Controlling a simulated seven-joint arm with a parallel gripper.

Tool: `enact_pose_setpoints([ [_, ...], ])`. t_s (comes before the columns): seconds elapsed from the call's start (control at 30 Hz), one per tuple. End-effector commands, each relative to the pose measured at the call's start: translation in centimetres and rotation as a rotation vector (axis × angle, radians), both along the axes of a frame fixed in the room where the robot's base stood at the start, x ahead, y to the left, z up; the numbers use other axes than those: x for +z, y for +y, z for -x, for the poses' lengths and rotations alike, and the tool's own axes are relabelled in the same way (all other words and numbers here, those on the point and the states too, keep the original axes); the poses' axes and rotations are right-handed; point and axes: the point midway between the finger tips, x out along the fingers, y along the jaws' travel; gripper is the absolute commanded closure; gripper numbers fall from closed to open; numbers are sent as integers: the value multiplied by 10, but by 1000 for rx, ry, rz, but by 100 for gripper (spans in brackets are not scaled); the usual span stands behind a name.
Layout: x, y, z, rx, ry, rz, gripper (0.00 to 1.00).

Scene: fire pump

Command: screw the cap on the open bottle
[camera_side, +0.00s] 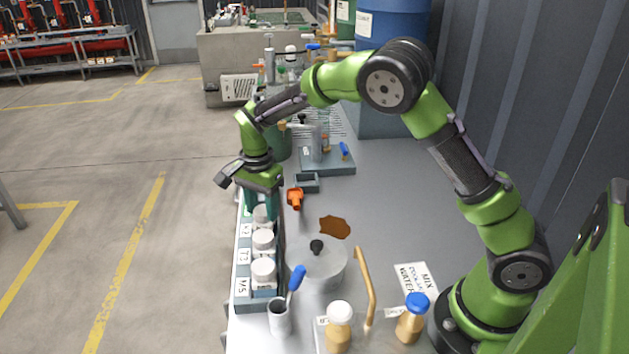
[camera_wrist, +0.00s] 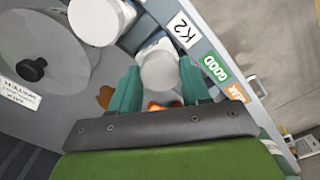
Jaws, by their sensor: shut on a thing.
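My gripper (camera_wrist: 158,82) is over the far end of the bottle rack (camera_side: 242,306). In the wrist view its two teal fingers stand either side of a white cap (camera_wrist: 160,70) and are shut on it. The cap is beside the K2 label, and a pale shape shows just behind it. In the side view my gripper (camera_side: 261,202) points down, and a white cap (camera_side: 263,214) shows at its near side. Whether the held cap touches a bottle neck is hidden.
A grey round lidded pot (camera_side: 318,268) with a black knob is right of the rack. An orange fitting (camera_side: 295,198) and a brown stain (camera_side: 335,227) lie beyond it. A cup (camera_side: 279,318) with a blue-handled tool and two small bottles stand in front. Bench is clearer at right.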

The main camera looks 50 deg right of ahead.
Motion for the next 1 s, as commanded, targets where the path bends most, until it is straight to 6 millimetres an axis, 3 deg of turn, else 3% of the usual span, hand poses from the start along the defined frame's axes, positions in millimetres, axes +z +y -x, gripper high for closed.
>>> enact_pose_setpoints([
  [0.27,0,0,0,-14,-1,0,80],
  [0.7,0,0,-1,-376,-1,1,80],
  [0.9,0,0,-1,-393,-1,0,80],
  [0.93,0,0,-1,-393,-1,0,50],
  [1.0,0,0,-1,-392,-1,0,40],
])
